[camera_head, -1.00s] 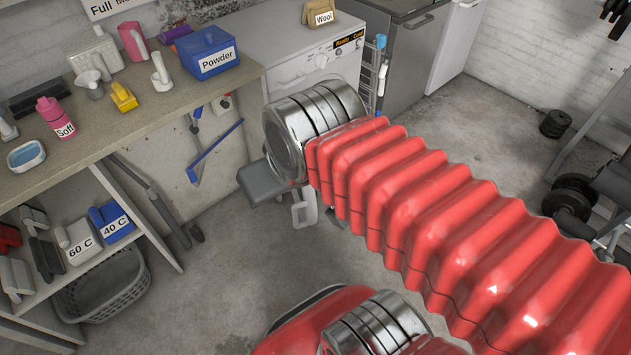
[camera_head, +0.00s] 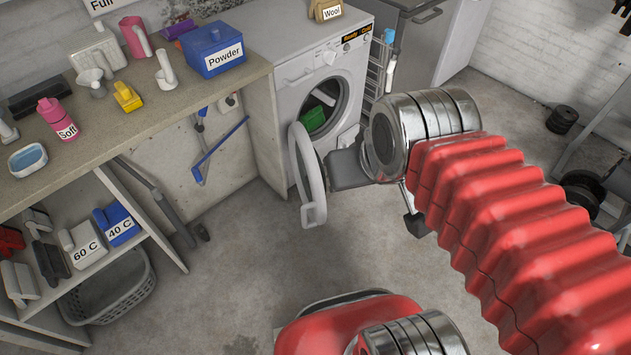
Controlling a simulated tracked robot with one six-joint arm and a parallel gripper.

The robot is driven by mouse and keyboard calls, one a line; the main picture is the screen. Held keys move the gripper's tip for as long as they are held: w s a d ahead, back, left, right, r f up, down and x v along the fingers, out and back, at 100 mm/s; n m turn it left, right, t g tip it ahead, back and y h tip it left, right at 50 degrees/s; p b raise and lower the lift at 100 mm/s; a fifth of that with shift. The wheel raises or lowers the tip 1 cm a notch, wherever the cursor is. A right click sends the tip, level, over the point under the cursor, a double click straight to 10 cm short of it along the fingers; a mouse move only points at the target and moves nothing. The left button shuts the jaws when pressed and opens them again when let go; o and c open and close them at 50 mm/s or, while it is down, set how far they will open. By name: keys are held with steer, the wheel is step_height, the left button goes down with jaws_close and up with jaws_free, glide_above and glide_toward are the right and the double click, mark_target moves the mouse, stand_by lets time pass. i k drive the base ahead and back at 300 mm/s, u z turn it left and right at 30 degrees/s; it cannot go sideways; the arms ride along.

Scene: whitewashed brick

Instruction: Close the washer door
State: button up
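The white washer (camera_head: 290,110) stands at the back, right of the workbench. Its round door (camera_head: 309,175) hangs wide open on the left side of the opening, sticking out toward me. Inside the drum, a green item (camera_head: 312,119) and some pale and dark ones show. My arm reaches in from the right with red bellows and a metal joint. A grey part of my arm's end points left beside the door's inner side. A dark part (camera_head: 416,224) of my gripper shows below the metal joint. The fingers are mostly hidden, and contact with the door cannot be told.
The workbench (camera_head: 160,125) on the left holds a blue Powder box (camera_head: 212,48), a pink Soft bottle (camera_head: 57,118) and other containers. A grey basket (camera_head: 112,288) sits under the shelf. A slim rack (camera_head: 379,68) stands right of the washer. The floor before the door is clear.

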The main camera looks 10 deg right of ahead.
mark_target(305, 163)
steer(key=u, duration=0.05)
steer(key=i, duration=1)
steer(key=u, duration=2.1)
steer(key=k, duration=0.65)
steer(key=u, duration=0.05)
